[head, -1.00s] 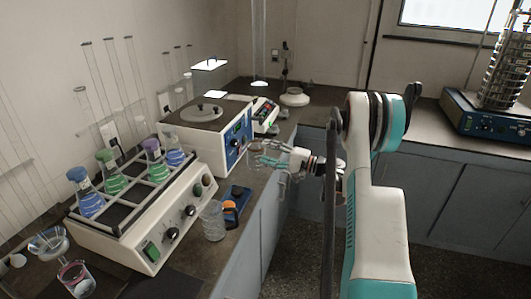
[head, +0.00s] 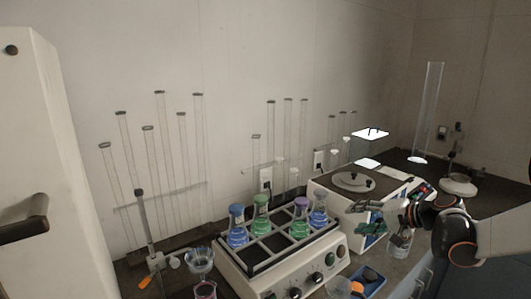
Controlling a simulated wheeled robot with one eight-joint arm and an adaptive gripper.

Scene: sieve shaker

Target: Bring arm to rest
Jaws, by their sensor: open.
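My gripper (head: 372,216) is at the right of the head view. It is open, with its fingers pointing left in front of the white box-shaped device (head: 340,201). Nothing shows between the fingers. My arm (head: 490,238) reaches in from the right edge, bent and raised at bench height. A clear glass vessel (head: 400,243) shows just below and right of the fingers. I cannot tell how near the gripper is to it or to the device.
A shaker (head: 322,263) carries several flasks with coloured liquid. A clear beaker (head: 339,288) and a blue tray (head: 372,279) with an orange item are at its right. A tall clear cylinder (head: 430,110) stands at the back right. A white cabinet (head: 35,150) is at the left.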

